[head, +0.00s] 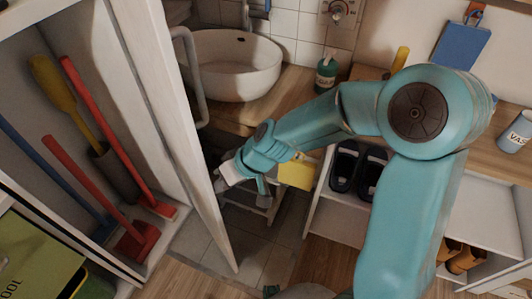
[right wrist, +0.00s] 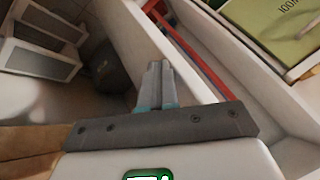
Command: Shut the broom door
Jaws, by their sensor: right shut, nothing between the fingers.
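The broom door (head: 172,120) is a tall pale panel standing open in the head view, to the right of the broom closet. A grey bar handle (head: 190,75) shows on its right side. My right gripper (head: 224,180) is beside the lower part of the door, on its right, outer side. Its fingers (right wrist: 156,72) are shut and empty in the right wrist view, with the pale door panel (right wrist: 150,45) close by them. I cannot tell whether they touch the door. My left gripper is not in view.
The closet holds red brooms (head: 130,240), a blue stick and a yellow duster (head: 52,85). A green box (head: 35,262) stands at lower left. A washbasin (head: 232,65) and a shoe shelf (head: 325,215) with dark slippers lie right of the door. Tiled floor (head: 205,245) shows below.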

